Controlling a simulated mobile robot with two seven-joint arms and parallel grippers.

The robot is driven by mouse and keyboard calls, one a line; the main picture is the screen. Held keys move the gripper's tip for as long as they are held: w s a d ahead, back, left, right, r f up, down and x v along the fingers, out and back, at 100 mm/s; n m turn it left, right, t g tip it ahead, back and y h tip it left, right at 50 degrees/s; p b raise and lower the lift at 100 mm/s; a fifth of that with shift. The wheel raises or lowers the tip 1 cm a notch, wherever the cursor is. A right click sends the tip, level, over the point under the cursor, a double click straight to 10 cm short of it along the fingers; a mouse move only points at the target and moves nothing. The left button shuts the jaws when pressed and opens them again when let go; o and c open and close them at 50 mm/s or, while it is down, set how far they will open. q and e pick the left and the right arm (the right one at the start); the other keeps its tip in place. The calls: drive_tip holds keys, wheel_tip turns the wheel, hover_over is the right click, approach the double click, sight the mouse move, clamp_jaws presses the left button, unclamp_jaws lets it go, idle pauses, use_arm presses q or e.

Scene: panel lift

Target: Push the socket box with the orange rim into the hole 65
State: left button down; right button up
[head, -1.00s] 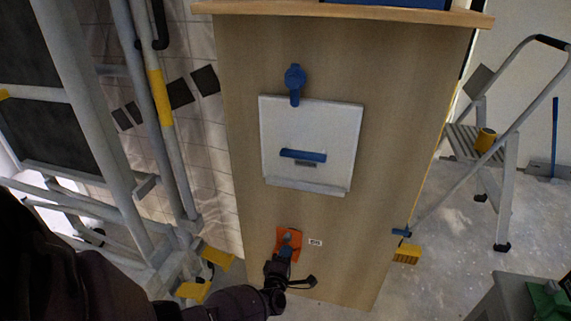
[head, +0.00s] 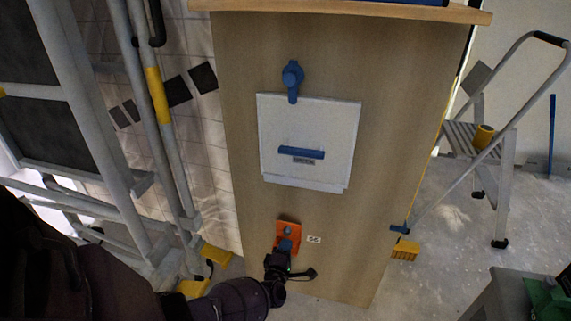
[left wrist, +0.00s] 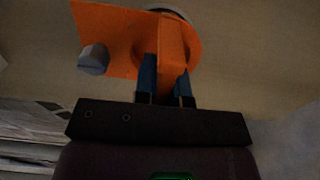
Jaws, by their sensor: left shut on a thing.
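The socket box with the orange rim (head: 288,231) is at the lower part of the wooden panel (head: 235,120), just left of the label 65 (head: 314,239). My left gripper (head: 284,247) is below it, its blue fingers shut on an orange tab of the box. In the left wrist view the orange plate (left wrist: 110,35) has a grey knob (left wrist: 93,60) at its left, and my left gripper (left wrist: 166,85) clasps the tab. The hole is mostly hidden behind the orange part; I cannot tell how deep the box sits. My right gripper is not in view.
A white cover (head: 308,135) with a blue handle (head: 301,153) is on the panel, under a blue latch (head: 292,76). Grey scaffold tubes (head: 150,120) stand close at left.

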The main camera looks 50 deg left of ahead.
use_arm(q)
drive_tip(key=shift+x, duration=1.3)
drive_tip(key=shift+f, duration=0.1)
idle(0.9)
drive_tip(key=c, duration=1.1)
unclamp_jaws()
drive_tip(key=p+v, duration=0.3)
drive_tip(key=v, duration=0.7)
drive_tip(key=shift+s+d, duration=0.25)
drive_tip(key=shift+s, duration=0.05)
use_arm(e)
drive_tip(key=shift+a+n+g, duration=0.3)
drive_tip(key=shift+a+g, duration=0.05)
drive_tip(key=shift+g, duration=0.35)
